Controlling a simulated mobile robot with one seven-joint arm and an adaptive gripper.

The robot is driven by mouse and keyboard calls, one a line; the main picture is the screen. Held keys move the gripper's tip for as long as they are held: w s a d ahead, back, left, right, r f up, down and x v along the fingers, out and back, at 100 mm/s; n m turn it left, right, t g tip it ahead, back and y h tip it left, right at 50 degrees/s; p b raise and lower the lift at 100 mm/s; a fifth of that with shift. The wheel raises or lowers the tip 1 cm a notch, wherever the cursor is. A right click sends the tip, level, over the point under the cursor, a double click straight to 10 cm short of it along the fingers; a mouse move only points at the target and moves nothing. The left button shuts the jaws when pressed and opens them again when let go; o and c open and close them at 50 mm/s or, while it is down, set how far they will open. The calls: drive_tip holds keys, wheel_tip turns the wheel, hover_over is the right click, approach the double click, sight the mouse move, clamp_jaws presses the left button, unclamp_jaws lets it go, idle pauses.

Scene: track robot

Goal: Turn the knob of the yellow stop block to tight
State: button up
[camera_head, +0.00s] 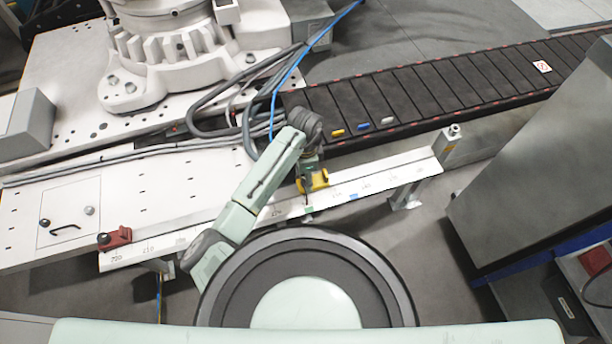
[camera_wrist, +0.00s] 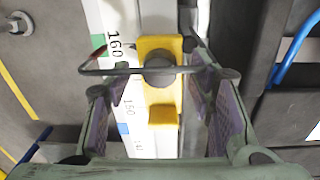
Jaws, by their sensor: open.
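The yellow stop block (camera_head: 320,179) sits on the white numbered rail (camera_head: 365,184), partly hidden by my arm in the head view. In the wrist view the yellow block (camera_wrist: 163,98) is near the centre, with its dark round knob (camera_wrist: 159,69) on top. My gripper (camera_head: 308,178) is over the block. In the wrist view its open fingers (camera_wrist: 162,88) stand to the left and right of the block, apart from the knob. I cannot tell whether the knob is tight or loose.
A red stop block (camera_head: 117,238) with a dark knob sits at the rail's left end. A black slatted conveyor (camera_head: 430,88) carries several small coloured pieces behind the rail. Cables (camera_head: 225,115) lie behind my arm. A grey cabinet (camera_head: 535,160) stands at right.

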drive_tip(key=shift+f, duration=0.35)
drive_tip(key=shift+c, duration=0.4)
drive_tip(key=c, duration=1.1)
